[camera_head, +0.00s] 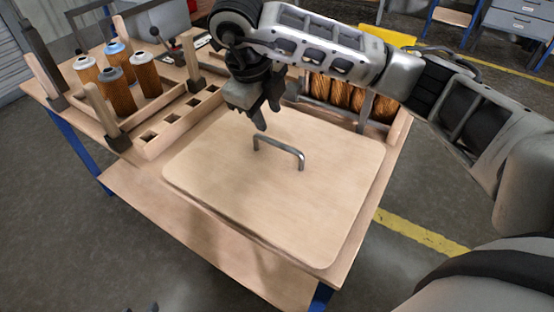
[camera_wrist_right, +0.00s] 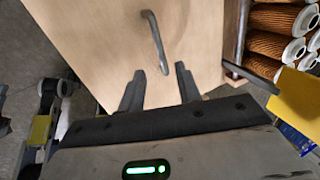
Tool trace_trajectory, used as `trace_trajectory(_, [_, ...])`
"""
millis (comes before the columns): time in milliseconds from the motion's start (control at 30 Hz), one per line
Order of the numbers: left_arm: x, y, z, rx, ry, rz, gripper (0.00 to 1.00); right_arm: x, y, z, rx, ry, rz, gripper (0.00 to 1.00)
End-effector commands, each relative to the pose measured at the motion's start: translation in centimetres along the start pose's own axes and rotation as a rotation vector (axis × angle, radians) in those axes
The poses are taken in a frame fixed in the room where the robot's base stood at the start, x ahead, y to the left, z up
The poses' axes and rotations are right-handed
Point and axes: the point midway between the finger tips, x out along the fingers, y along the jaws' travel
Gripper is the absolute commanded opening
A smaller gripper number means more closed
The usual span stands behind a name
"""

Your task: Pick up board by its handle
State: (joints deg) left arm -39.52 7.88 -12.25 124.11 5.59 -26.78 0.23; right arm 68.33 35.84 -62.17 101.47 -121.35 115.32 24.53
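The board (camera_head: 330,215) is a flat, pale wooden panel with rounded corners, lying on the workbench. Its grey metal bar handle (camera_head: 280,148) stands up near its middle and also shows in the right wrist view (camera_wrist_right: 155,42). My right gripper (camera_head: 262,118) is above the board, just up and left of the handle in the head view. In the right wrist view its two fingers (camera_wrist_right: 160,70) are apart with nothing between them, and the handle lies beyond their tips. Of my left gripper, only small dark bits may show at the head view's bottom edge.
A wooden rack with several upright cartridges (camera_head: 118,92) stands at the left of the bench (camera_head: 228,232), beside a strip with square holes (camera_head: 178,125). A crate of orange cartridges (camera_head: 350,95) stands behind the board. My right arm passes over it.

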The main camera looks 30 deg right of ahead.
Motion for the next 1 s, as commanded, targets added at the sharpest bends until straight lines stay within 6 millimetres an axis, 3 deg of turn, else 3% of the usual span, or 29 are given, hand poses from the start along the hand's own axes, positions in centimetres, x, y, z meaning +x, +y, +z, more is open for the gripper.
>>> trace_trajectory(33, [0.3, 0.0, 0.6, -0.006, 0.001, 0.002, 0.36, 1.7, 0.3, -0.1, 0.001, 0.005, 0.006, 0.34])
trace_trajectory(300, [-0.2, 0.2, -0.1, -0.015, 0.009, 0.006, 0.36, 5.9, 0.1, 0.0, -0.001, 0.002, 0.004, 0.34])
trace_trajectory(533, [-0.3, 0.2, -0.3, -0.014, 0.013, 0.005, 0.36, 7.5, 0.1, -0.1, -0.003, 0.001, 0.004, 0.34])
trace_trajectory(800, [-0.1, 0.1, -0.2, -0.007, 0.007, 0.000, 0.36, 11.3, 0.1, -0.4, -0.002, 0.000, 0.004, 0.34])
trace_trajectory(1000, [0.1, 0.0, -0.2, -0.006, 0.007, 0.000, 0.36, 11.9, 0.1, -0.4, -0.004, -0.002, 0.004, 0.34])
